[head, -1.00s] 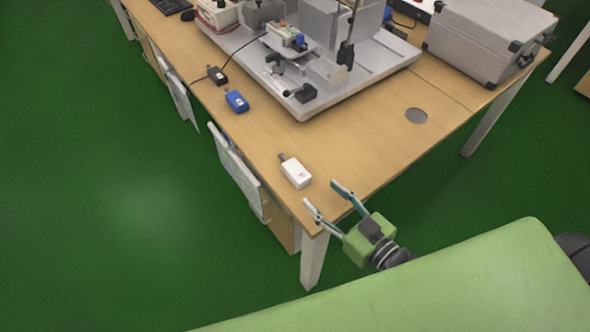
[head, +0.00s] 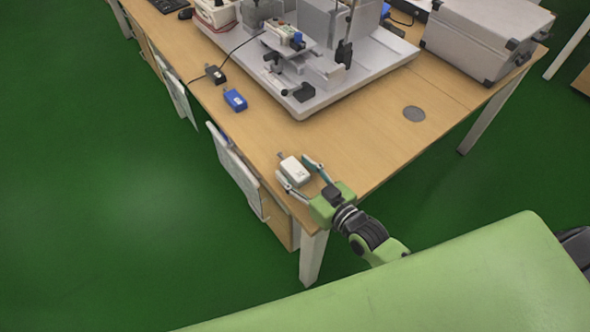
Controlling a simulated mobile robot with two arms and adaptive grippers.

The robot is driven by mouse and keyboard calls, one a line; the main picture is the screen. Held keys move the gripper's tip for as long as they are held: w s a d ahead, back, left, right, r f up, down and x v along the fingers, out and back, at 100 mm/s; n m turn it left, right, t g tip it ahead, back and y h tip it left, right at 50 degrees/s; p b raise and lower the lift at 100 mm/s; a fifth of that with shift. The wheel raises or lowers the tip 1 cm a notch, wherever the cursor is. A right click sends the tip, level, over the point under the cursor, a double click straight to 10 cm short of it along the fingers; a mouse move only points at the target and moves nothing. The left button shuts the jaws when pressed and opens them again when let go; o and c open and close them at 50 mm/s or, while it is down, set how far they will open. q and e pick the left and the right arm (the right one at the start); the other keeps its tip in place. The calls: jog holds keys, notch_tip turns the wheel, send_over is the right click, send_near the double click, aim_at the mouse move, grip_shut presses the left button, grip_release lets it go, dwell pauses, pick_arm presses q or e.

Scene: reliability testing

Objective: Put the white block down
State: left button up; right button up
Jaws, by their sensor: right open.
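The white block (head: 294,171) lies on the wooden table (head: 372,150) near its front corner. It is a small box with a dark marking on top and a short stub at its far end. My right gripper (head: 297,178) is open, with one finger on each side of the white block's near part. I cannot tell whether the fingers touch it. My left gripper is not in view.
A blue block (head: 235,100) and a black block (head: 215,74) lie farther back along the left edge. A grey test fixture (head: 330,85) stands behind. A silver case (head: 485,38) is at the back right. The table's right front part is clear.

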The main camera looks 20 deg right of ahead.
jog(key=c, duration=1.2)
jog(key=shift+c, duration=0.2)
jog(key=shift+r, duration=0.1)
jog(key=shift+s+d+r, duration=0.15)
jog(key=shift+s+r, duration=0.2)
jog(key=shift+s, duration=0.05)
jog(key=s+d+r, duration=0.2)
jog(key=s+r, duration=0.1)
jog(key=s, duration=0.3)
jog(key=s+d+r, duration=0.2)
jog(key=s+r, duration=0.2)
jog(key=s, duration=0.2)
jog(key=shift+s+d+r, duration=0.15)
jog(key=shift+d, duration=0.15)
